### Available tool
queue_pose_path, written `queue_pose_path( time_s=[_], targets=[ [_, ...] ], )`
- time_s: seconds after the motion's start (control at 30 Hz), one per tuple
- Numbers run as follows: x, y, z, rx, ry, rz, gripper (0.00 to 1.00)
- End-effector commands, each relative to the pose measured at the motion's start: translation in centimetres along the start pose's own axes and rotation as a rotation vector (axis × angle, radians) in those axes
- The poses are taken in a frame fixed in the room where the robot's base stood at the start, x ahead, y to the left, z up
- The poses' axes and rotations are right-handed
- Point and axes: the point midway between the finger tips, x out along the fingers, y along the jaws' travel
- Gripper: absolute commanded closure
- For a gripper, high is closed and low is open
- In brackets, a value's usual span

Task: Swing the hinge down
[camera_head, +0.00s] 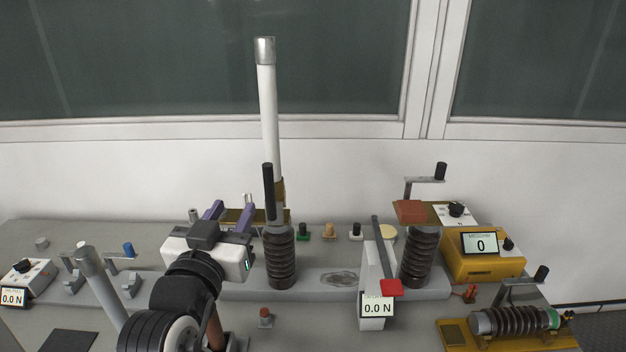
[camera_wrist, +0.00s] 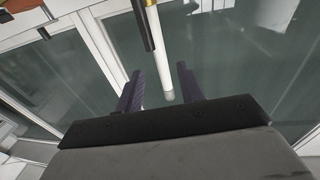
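The hinge is a long white tube (camera_head: 268,115) with a silver cap, standing nearly upright. Its lower end meets a brass fitting above the left ribbed brown insulator (camera_head: 281,262). A dark bar (camera_head: 268,188) stands in front of the tube's lower part. My gripper (camera_head: 232,208) is left of the tube's base, its purple fingers spread and pointing away from the head camera. In the wrist view the fingers (camera_wrist: 160,88) are apart, and the white tube (camera_wrist: 163,50) shows beyond, between them. I see nothing held, and no clear contact with the tube.
The right ribbed insulator (camera_head: 418,258) carries a red-brown block (camera_head: 410,210), with a crank (camera_head: 425,179) above. A force display (camera_head: 375,308) stands between the insulators. A yellow meter (camera_head: 483,257) is at the right. A grey post (camera_head: 100,285) stands left of my arm.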

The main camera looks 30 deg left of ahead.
Motion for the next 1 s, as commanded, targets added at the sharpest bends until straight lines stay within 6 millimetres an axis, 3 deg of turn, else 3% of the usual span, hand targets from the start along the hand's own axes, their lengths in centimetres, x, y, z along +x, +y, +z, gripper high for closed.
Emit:
queue_pose_path(
  time_s=[0.1, 0.27, 0.7, 1.0],
  targets=[
    [-0.1, 0.4, 1.2, 0.006, -0.048, 0.03, 0.62],
    [1.0, 0.6, 1.4, 0.005, -0.06, 0.041, 0.62],
    [9.8, 1.0, 1.7, 0.005, -0.058, 0.038, 0.62],
    [13.2, 1.1, 2.1, 0.006, -0.056, 0.036, 0.62]
  ],
)
